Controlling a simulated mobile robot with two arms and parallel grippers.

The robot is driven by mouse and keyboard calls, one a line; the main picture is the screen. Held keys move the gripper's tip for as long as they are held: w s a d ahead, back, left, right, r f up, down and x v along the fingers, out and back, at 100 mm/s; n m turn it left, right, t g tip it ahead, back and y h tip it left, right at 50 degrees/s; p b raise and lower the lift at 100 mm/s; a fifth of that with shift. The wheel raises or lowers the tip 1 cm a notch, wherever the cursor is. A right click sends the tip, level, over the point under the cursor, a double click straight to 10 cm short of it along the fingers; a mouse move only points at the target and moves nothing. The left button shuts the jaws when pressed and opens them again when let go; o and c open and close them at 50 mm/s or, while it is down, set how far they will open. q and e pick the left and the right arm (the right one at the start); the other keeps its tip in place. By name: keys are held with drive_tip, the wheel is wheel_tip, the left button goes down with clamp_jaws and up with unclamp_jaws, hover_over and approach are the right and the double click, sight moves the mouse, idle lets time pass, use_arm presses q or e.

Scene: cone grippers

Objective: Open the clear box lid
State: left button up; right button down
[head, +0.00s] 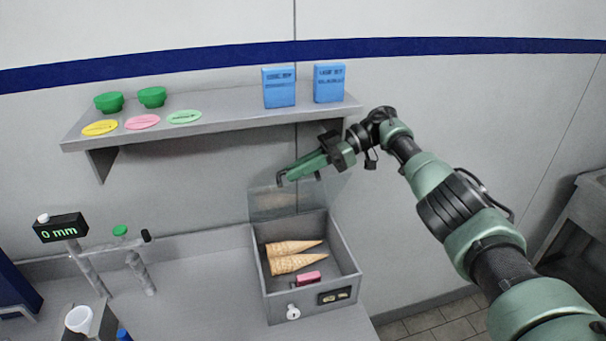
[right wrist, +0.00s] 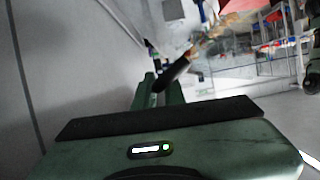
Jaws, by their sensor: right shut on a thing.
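The grey box (head: 350,262) stands on the counter with its top open. Its clear lid (head: 268,204) is raised, standing up along the box's back edge. Two waffle cones (head: 297,262) and a small pink block (head: 308,278) lie inside. My right gripper (head: 290,176) is above the back of the box, at the top of the raised lid, and is shut on the lid. In the right wrist view its green fingers (right wrist: 148,92) show, with a dark rod-like piece beside them; the exact contact is unclear. My left gripper is not in view.
A wall shelf (head: 225,120) above the box holds green bowls (head: 109,102), coloured discs and two blue packs (head: 279,87). A stand with a "0 mm" display (head: 61,229) is at the left. A white cup (head: 79,319) is at the front left.

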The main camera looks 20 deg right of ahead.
drive_tip(key=shift+f, duration=0.15)
drive_tip(key=c, duration=1.8)
unclamp_jaws()
drive_tip(key=shift+o, duration=0.2)
drive_tip(key=shift+w, duration=0.15)
